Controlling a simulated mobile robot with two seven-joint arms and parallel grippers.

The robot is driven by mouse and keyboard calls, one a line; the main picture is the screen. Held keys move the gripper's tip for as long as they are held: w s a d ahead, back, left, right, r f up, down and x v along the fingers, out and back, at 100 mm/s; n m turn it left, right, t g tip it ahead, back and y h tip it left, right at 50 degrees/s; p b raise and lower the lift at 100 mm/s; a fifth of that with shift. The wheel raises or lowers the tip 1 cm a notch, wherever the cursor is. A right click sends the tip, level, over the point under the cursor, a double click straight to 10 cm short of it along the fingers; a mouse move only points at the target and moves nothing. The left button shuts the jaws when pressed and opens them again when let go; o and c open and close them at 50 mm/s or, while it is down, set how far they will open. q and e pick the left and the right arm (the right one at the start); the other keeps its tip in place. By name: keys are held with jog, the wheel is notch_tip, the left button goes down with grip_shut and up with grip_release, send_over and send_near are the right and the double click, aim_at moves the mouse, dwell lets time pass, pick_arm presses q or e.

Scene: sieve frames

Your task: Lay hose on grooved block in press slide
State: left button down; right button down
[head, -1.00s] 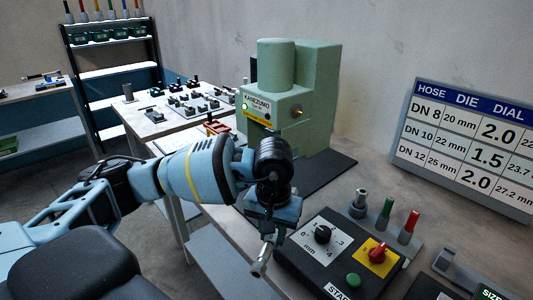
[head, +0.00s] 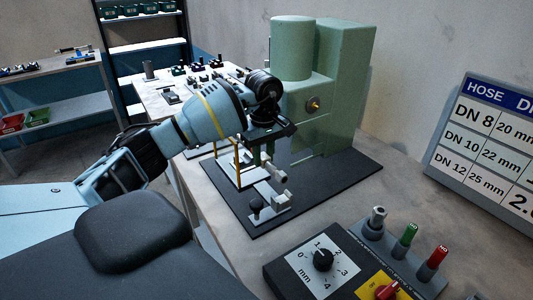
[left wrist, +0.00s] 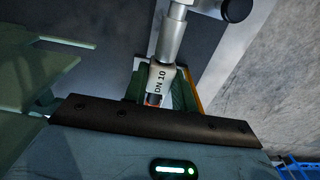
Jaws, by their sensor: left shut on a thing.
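My left gripper (head: 262,150) is shut on the hose, in front of the green press (head: 320,85). In the left wrist view the hose's pale fitting (left wrist: 158,76), marked DN 10, sits between the green fingers, with a metal part running up from it. In the head view the fingers and hose are small and partly covered by my wrist. The press slide (head: 268,212) is a light grey part with a black knob, low in front of the gripper. I cannot make out the grooved block, or whether the hose touches anything. My right gripper is out of view.
The press stands on a black base plate (head: 345,183). Yellow posts (head: 237,160) rise close beside the gripper. A die chart (head: 490,140) leans on the right.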

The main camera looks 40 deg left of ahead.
aim_at(264, 188)
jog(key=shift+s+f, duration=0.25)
pick_arm(q)
jog(key=shift+f+b, duration=0.55)
jog(key=shift+f, duration=1.85)
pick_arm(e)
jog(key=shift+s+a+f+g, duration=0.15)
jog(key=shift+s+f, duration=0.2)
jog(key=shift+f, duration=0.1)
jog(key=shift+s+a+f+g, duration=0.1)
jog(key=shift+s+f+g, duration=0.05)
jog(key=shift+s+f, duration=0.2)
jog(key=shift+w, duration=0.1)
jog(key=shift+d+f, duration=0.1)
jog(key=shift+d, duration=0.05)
pick_arm(q)
jog(key=shift+f+b, duration=0.25)
jog(key=shift+b, duration=0.05)
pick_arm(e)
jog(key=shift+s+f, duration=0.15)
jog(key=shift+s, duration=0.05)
pick_arm(q)
jog(key=shift+f, duration=0.3)
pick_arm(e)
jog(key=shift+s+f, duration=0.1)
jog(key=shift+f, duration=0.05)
pick_arm(q)
jog(key=c, duration=1.1)
grip_release()
jog(key=shift+d, duration=0.1)
jog(key=shift+o, duration=0.2)
